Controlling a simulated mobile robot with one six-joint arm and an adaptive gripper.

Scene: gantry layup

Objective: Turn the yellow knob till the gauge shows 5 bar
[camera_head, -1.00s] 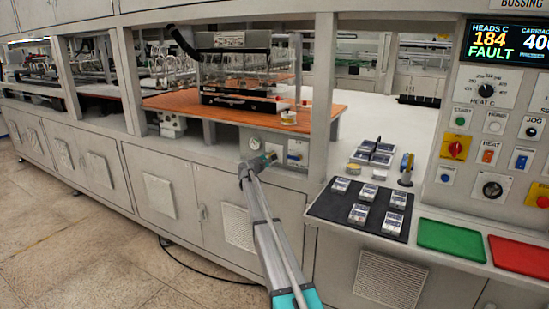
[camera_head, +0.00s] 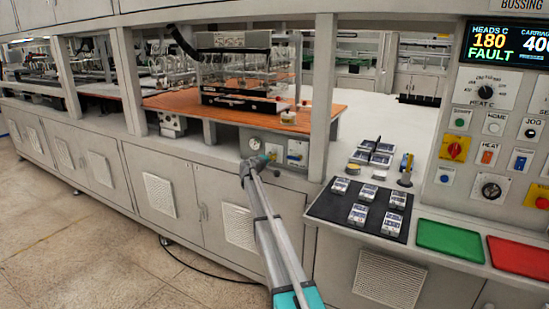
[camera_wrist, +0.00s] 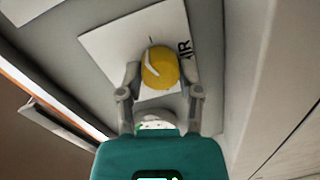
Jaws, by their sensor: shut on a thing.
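The yellow knob (camera_wrist: 160,68) sits on a white plate (camera_wrist: 103,45) marked "AIR" in the wrist view. A pale line runs along the knob's upper left side. My gripper (camera_wrist: 158,76) has one finger on each side of the knob and is shut on it. In the head view my gripper (camera_head: 262,163) reaches the panel under the wooden bench, and the knob is hidden behind it there. The round gauge (camera_head: 254,143) is just left of and above my gripper. Its needle is too small to read.
A dark mat (camera_head: 330,210) with several small labelled blocks lies on the ledge at right. Green (camera_head: 450,241) and red (camera_head: 520,255) trays are beside it. A control panel (camera_head: 487,90) reads 180 and FAULT. A post (camera_head: 322,95) stands right of the gauge panel.

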